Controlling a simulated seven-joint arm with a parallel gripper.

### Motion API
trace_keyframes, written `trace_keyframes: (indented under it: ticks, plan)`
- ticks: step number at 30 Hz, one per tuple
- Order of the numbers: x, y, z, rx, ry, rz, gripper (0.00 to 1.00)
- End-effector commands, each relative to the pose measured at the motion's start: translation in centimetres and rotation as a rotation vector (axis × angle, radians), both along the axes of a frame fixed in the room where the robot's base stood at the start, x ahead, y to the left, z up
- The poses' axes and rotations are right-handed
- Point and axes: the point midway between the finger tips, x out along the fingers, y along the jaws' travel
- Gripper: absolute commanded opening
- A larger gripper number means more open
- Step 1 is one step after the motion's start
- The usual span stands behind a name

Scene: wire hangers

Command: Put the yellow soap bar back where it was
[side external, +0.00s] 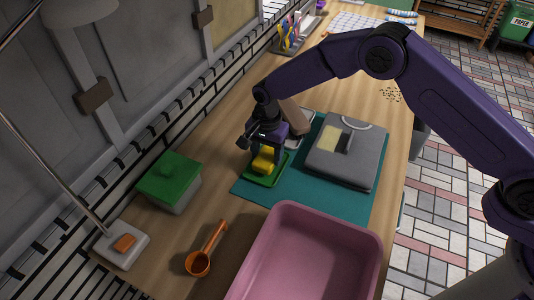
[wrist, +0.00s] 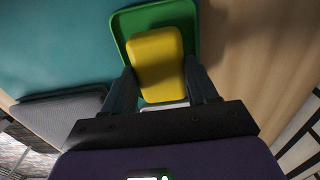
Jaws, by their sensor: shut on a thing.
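The yellow soap bar (side external: 264,160) is between the fingers of my gripper (side external: 267,156), which is shut on it. In the wrist view the soap bar (wrist: 158,62) lies between the two fingers (wrist: 163,85). A green tray (side external: 265,174) is directly below the soap on the teal mat. In the wrist view the green tray (wrist: 124,22) frames the soap on several sides. I cannot tell whether the soap touches the tray. The fingers hide part of the soap in the side view.
A grey folded item (side external: 362,163) lies right of my gripper on the teal mat (side external: 340,199). A pink tub (side external: 300,218) stands in front. A green-lidded box (side external: 170,178) and an orange scoop (side external: 200,262) are at left.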

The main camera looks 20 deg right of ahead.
Motion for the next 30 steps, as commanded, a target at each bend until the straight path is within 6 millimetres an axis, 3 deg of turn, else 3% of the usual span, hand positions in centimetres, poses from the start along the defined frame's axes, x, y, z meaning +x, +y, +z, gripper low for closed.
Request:
trace_keyframes:
  ticks: [15, 16, 18, 30]
  plan:
    - [0.02, -0.01, -1.14, 0.001, -0.001, 0.000, 0.29]
    - [0.02, -0.01, -1.11, 0.001, -0.001, 0.000, 0.68]
    - [0.02, -0.01, -1.10, 0.001, -0.001, -0.001, 0.83]
    - [0.05, 0.01, -0.31, 0.001, -0.003, 0.000, 0.83]
